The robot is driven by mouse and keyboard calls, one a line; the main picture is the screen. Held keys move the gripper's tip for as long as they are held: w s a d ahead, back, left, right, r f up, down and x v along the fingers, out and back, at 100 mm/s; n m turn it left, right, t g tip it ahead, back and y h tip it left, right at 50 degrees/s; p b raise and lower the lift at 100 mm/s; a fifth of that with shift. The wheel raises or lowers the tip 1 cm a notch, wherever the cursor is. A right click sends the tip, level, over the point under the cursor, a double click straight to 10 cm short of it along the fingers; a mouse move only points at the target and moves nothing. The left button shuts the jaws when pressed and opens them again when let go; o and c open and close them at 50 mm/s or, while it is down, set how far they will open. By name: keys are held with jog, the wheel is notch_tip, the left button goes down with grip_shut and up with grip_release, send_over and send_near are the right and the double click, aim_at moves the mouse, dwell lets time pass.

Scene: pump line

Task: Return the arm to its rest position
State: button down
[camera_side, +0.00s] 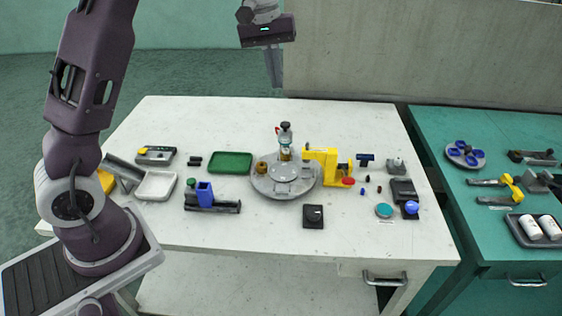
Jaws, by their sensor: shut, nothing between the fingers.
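My gripper (274,67) is high at the top of the side view, above and behind the far edge of the white table (200,115). It points down, its fingers are together, and nothing shows between them. It is clear of everything on the table. Part of my arm stands large at the left and leaves the picture at the top, so the links between are out of view.
A round grey plate (262,185) carries a small bottle (285,142) beside a yellow fixture (327,160). A green tray (230,162), white tray (156,185) and blue block fixture (205,194) stand left. A teal table (460,125) adjoins right. Open air surrounds the gripper.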

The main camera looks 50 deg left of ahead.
jog(key=s+d+r+m+t, duration=0.25)
jog(key=s+d+r, duration=0.4)
jog(key=s, duration=0.45)
jog(key=s+d+f+m+t, duration=0.1)
jog(key=s+d+m, duration=0.1)
jog(key=s, duration=0.7)
jog(key=s+d+f+m+y, duration=0.1)
jog(key=s+d+f+m, duration=0.1)
jog(key=s, duration=0.7)
jog(key=shift+s+d+f+m+t, duration=0.2)
jog(key=shift+s+d+m+t, duration=0.25)
jog(key=shift+m, duration=0.5)
